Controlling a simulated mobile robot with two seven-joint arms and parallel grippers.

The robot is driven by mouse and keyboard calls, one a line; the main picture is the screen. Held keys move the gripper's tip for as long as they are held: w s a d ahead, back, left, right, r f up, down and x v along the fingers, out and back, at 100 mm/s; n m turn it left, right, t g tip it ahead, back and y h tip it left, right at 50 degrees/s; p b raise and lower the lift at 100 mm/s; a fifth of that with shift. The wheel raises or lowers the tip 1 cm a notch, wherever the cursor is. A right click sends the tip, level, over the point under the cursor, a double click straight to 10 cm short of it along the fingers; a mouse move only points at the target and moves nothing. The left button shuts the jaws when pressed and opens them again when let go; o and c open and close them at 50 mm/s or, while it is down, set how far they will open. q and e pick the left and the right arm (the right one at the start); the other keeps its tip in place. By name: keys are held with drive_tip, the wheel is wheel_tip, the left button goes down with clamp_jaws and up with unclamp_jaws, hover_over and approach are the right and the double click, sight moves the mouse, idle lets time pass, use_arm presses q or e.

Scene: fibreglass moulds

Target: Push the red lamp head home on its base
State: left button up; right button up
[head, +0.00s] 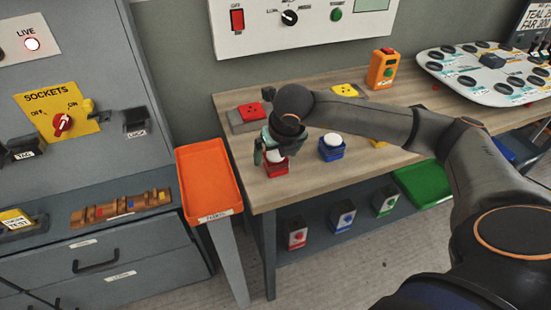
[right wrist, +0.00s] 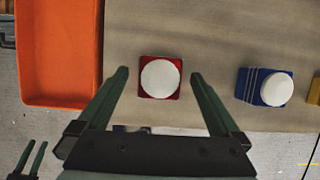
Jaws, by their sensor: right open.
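The red lamp (head: 277,168) has a white dome on a red square body and stands on the wooden table near its front left corner. In the right wrist view the red lamp (right wrist: 160,78) lies between the fingertips, with a gap on each side. My right gripper (head: 267,154) points down over it, open and empty, and partly hides the dome. I cannot tell whether the head is fully seated on its base. My left gripper (right wrist: 30,158) shows small at the lower left of the right wrist view, fingers apart and empty; it is outside the head view.
A blue lamp (head: 332,147) with a white dome stands right of the red one. A red-topped block (head: 250,113) and a yellow-topped block (head: 347,90) are farther back. An orange tray (head: 207,180) adjoins the table's left side.

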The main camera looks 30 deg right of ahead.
drive_tip(key=shift+x, duration=0.8)
drive_tip(key=c, duration=1.3)
drive_tip(key=shift+r, duration=0.1)
drive_tip(key=shift+c, duration=0.2)
